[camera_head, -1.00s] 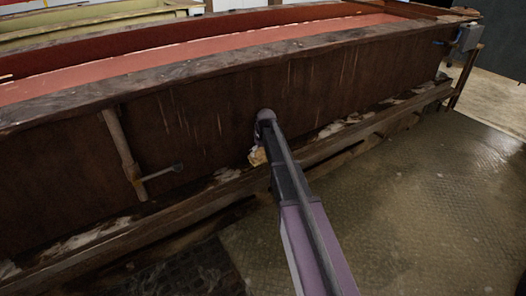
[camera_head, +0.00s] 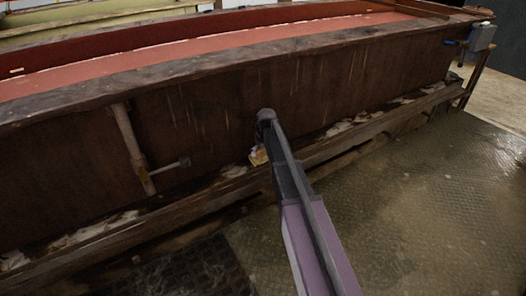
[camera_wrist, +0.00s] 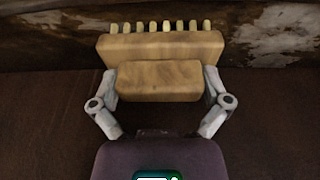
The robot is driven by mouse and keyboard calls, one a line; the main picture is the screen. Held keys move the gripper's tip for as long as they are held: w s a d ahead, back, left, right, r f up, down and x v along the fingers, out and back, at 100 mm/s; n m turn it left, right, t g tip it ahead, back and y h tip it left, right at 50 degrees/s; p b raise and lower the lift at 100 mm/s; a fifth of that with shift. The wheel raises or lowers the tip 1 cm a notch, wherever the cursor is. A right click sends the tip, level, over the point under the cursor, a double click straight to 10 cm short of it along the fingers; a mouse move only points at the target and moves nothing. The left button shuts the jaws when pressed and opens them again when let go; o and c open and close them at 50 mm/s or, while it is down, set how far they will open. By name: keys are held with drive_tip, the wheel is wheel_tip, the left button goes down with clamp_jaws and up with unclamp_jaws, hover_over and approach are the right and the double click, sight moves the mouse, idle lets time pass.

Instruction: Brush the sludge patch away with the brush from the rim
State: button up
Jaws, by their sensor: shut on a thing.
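The brush (camera_wrist: 160,48) is a pale wooden block with a row of short, light bristle tufts along its far edge. My gripper (camera_wrist: 160,82) is shut on its handle block, one finger on each side. In the head view the brush (camera_head: 258,156) is a small pale piece at the end of my arm, close to the dark side wall of the trough and just above the ledge; whether it touches either is not clear. My arm hides part of it. No patch stands out clearly as sludge; the red trough floor (camera_head: 200,66) shows only partly behind the rim (camera_head: 180,78).
A wooden ledge (camera_head: 330,148) with whitish patches runs along the foot of the wall. A clamp-like bar (camera_head: 133,150) sticks out at the left. A grey box (camera_head: 482,37) is fixed at the far right end. The patterned floor (camera_head: 420,200) at right is clear.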

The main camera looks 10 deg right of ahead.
drive_tip(key=shift+s+a, duration=0.25)
drive_tip(key=shift+a, duration=0.55)
drive_tip(key=shift+s+a, duration=0.25)
drive_tip(key=shift+a, duration=0.5)
drive_tip(key=shift+w+f, duration=0.1)
drive_tip(key=shift+w+d, duration=0.1)
drive_tip(key=shift+d, duration=0.1)
drive_tip(key=shift+w+d, duration=0.3)
drive_tip(key=shift+d, duration=0.55)
drive_tip(key=shift+w+d, duration=0.25)
drive_tip(key=shift+d, duration=0.55)
drive_tip(key=shift+d, duration=0.1)
drive_tip(key=shift+w+d, duration=0.3)
drive_tip(key=shift+d, duration=0.55)
drive_tip(key=shift+w+d, duration=0.3)
drive_tip(key=shift+d, duration=0.5)
drive_tip(key=shift+w+d, duration=0.3)
drive_tip(key=shift+d, duration=0.65)
drive_tip(key=shift+w+d, duration=0.3)
drive_tip(key=shift+d, duration=0.6)
